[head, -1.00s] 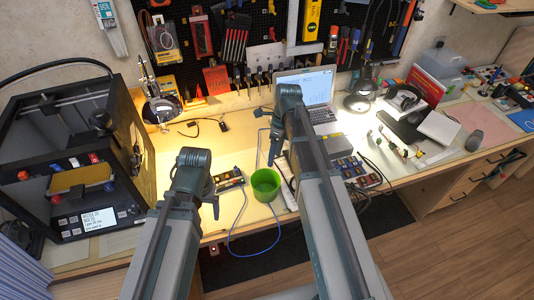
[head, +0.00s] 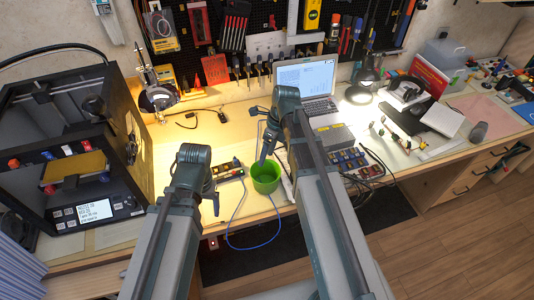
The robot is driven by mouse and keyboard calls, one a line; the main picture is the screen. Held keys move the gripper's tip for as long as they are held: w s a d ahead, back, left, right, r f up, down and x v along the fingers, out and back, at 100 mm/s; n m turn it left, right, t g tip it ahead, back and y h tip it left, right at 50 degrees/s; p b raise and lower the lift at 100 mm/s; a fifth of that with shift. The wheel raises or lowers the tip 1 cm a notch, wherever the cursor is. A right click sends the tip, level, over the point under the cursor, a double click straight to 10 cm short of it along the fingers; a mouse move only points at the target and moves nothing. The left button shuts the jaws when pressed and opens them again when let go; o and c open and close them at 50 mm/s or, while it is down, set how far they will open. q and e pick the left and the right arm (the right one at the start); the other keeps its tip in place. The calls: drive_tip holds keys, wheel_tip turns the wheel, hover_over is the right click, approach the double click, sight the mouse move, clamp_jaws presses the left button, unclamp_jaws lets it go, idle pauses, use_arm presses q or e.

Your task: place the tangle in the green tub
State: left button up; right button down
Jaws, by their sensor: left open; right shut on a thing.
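The green tub (head: 266,184) stands near the front edge of the bench. My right gripper (head: 263,161) is at the tub's back rim in the picture, pointing down, and is shut. The tangle, a thin blue cable (head: 256,247), hangs in a loop over the bench's front edge, below the tub. Another bit of blue cable shows beside my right gripper. What lies between the fingers is too small to make out, and the tub's inside is partly hidden. My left gripper (head: 216,208) is open and empty, left of the tub.
A dark strip with small coloured parts (head: 228,171) lies left of the tub. Boxes of blue parts (head: 348,160) and dark cables lie to the right. A laptop (head: 306,83) stands behind. A black printer-like machine (head: 75,150) fills the left end.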

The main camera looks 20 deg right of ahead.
sight(267, 167)
use_arm(q)
wheel_tip(267, 167, down, 7)
drive_tip(key=b, duration=0.6)
use_arm(e)
drive_tip(key=shift+f, duration=3.6)
unclamp_jaws()
drive_tip(key=shift+r, duration=0.15)
wheel_tip(267, 167, up, 7)
drive_tip(key=p, duration=0.7)
use_arm(q)
wheel_tip(267, 167, up, 7)
use_arm(e)
drive_tip(key=shift+s, duration=0.1)
